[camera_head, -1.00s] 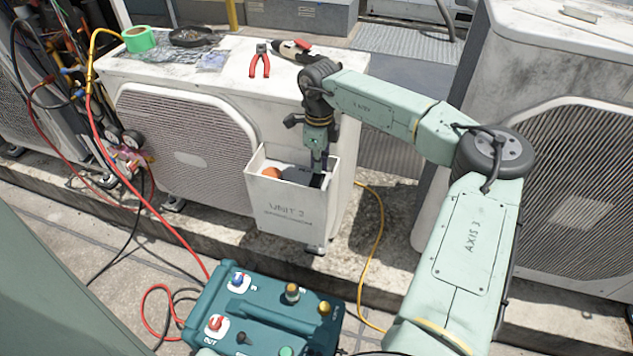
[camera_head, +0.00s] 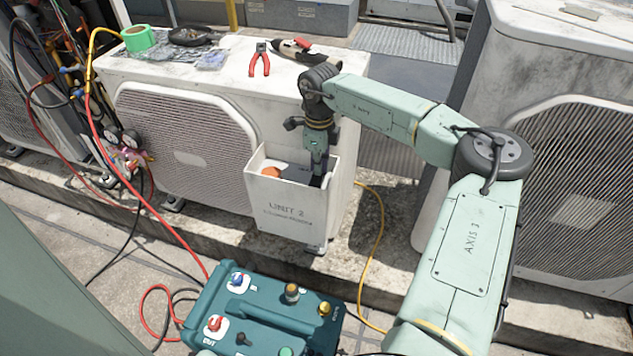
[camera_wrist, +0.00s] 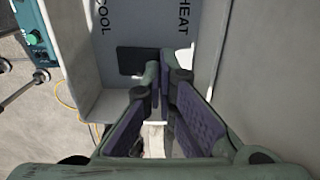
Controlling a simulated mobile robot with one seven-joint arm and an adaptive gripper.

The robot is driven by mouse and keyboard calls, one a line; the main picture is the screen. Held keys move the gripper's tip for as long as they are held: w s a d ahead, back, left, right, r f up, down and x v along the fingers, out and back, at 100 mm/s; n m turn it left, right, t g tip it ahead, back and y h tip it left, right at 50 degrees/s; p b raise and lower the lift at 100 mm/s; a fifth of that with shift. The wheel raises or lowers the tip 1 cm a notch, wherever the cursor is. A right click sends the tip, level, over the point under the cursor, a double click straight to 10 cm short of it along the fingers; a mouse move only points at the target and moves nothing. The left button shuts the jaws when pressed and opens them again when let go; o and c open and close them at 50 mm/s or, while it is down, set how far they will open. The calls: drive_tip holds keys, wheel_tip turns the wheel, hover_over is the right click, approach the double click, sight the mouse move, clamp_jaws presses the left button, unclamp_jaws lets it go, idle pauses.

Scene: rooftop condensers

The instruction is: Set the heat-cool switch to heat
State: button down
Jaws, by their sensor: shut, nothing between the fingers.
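The heat-cool switch sits in an open-topped white box marked UNIT 2 (camera_head: 293,222), on the corner of the outdoor unit. In the wrist view the box's inner panel (camera_wrist: 140,25) carries the words COOL, on the left, and HEAT, on the right. A black plate (camera_wrist: 136,62) lies below the words, partly behind my fingers. The switch's lever cannot be made out, so its position cannot be told. My gripper (camera_head: 318,178) points down into the box at its right side. In the wrist view its fingertips (camera_wrist: 160,75) are together, at the plate's right edge below HEAT.
An orange knob-like thing (camera_head: 271,172) shows in the box's left part. The box walls stand close around my gripper. Red-handled pliers (camera_head: 259,62) and green tape (camera_head: 138,38) lie on the unit. A teal machine (camera_head: 262,312) stands on the ground in front, with hoses beside it.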

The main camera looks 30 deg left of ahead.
drive_tip(key=shift+f+b, duration=0.35)
drive_tip(key=shift+f, duration=0.3)
drive_tip(key=shift+r+p, duration=2.05)
drive_tip(key=shift+r, duration=1.55)
